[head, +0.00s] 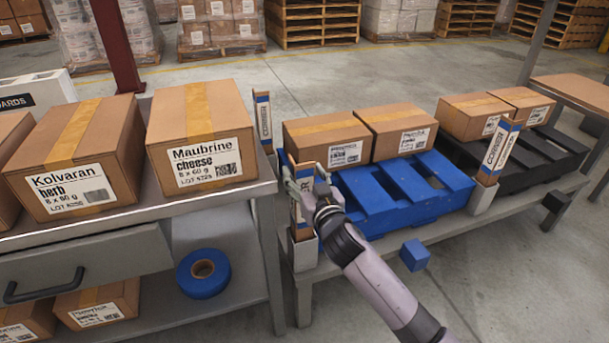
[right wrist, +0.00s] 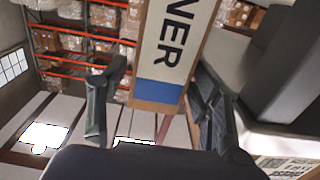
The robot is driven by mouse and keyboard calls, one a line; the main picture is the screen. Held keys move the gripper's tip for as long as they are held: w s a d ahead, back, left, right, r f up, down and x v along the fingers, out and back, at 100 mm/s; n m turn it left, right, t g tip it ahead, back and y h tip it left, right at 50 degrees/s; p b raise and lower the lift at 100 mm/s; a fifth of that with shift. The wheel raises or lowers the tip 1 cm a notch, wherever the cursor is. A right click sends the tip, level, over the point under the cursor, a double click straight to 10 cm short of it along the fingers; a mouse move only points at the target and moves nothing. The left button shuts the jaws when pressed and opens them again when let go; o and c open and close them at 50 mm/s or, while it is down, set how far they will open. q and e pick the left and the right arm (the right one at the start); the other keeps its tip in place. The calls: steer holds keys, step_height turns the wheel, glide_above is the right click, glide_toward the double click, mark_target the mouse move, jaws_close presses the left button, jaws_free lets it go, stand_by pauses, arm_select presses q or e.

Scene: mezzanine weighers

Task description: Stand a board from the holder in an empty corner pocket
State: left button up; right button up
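A cardboard corner board (head: 297,215) stands upright at the front left corner of the blue pallet (head: 410,205), its foot at a pale pocket (head: 303,252). My right gripper (head: 303,180) is at the board's upper part. In the right wrist view its fingers (right wrist: 155,110) are apart on either side of the board (right wrist: 170,55), with a clear gap on the left side. Other boards stand at the back left (head: 263,118) and front right (head: 497,150) corners. The back right corner is hidden behind cartons. A white holder (head: 35,92), lettered "ARDS", is partly visible at far left. My left gripper is out of view.
Two cartons (head: 328,140) sit on the blue pallet. A dark pallet (head: 540,150) with more cartons is to the right. Labelled cartons (head: 205,135) fill the left bench, with a blue tape roll (head: 203,272) below. The concrete floor (head: 480,285) is clear in front.

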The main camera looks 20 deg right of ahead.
steer(key=shift+r, duration=0.1)
steer(key=s+p, duration=0.2)
steer(key=s, duration=1)
steer(key=s+d+f+m+g+h, duration=0.1)
steer(key=s+d+f+g+h, duration=0.15)
steer(key=s+f+g, duration=0.75)
steer(key=s+f, duration=0.2)
steer(key=s, duration=0.3)
steer(key=s+f+n+g+y, duration=0.1)
steer(key=s+f+g, duration=0.1)
steer(key=s, duration=0.4)
steer(key=s+a+f+n+g, duration=0.1)
steer(key=s+f+g, duration=0.1)
steer(key=s+f, duration=0.2)
steer(key=s, duration=0.3)
steer(key=shift+f+y, duration=0.35)
steer(key=shift+f, duration=0.05)
